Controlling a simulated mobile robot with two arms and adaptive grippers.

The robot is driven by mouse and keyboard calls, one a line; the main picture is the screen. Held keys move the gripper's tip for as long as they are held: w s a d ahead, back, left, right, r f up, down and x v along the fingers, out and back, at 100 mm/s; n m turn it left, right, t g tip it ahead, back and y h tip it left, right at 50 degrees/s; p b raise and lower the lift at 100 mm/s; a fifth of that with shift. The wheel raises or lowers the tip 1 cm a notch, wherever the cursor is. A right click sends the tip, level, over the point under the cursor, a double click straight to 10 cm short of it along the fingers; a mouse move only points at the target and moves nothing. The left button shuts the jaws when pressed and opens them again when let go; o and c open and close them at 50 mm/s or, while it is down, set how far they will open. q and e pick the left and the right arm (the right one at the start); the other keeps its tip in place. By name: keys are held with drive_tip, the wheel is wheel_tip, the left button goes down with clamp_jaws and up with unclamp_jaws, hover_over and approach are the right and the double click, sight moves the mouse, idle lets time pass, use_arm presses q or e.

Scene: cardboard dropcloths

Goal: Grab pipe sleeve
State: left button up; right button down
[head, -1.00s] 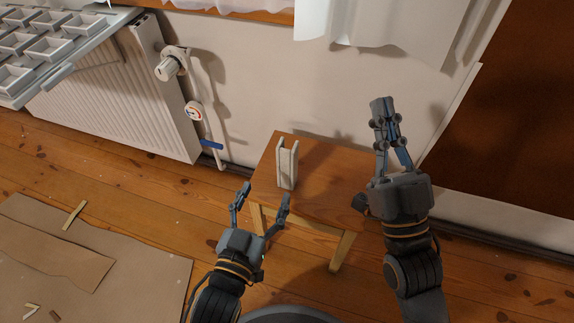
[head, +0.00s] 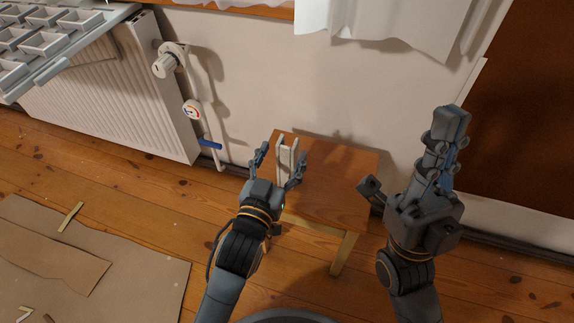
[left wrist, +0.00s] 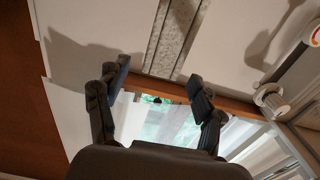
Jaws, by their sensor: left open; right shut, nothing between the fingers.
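The pipe sleeve (head: 287,160) is a pale, upright, channel-shaped piece on a small wooden stool (head: 340,165) by the wall. My left gripper (head: 279,157) is open at the sleeve, with one finger showing on either side of it in the head view. In the left wrist view, the grey channel of the sleeve (left wrist: 174,38) lies ahead between the open fingers (left wrist: 158,74); I see no contact. The sleeve's lower part is partly hidden by the gripper in the head view. My right gripper (head: 452,122) is shut and empty, raised to the right of the stool.
A white radiator (head: 115,90) with a valve (head: 167,62) and pipe stands left of the stool. A tray with compartments (head: 45,40) is at upper left. Cardboard (head: 110,245) covers the floor at lower left. A white curtain (head: 390,25) hangs above.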

sight(285, 149)
use_arm(q)
drive_tip(key=shift+b+x, duration=0.65)
drive_tip(key=shift+x, duration=1.25)
drive_tip(key=shift+r, duration=0.1)
drive_tip(key=shift+c, duration=0.2)
drive_tip(key=c, duration=1)
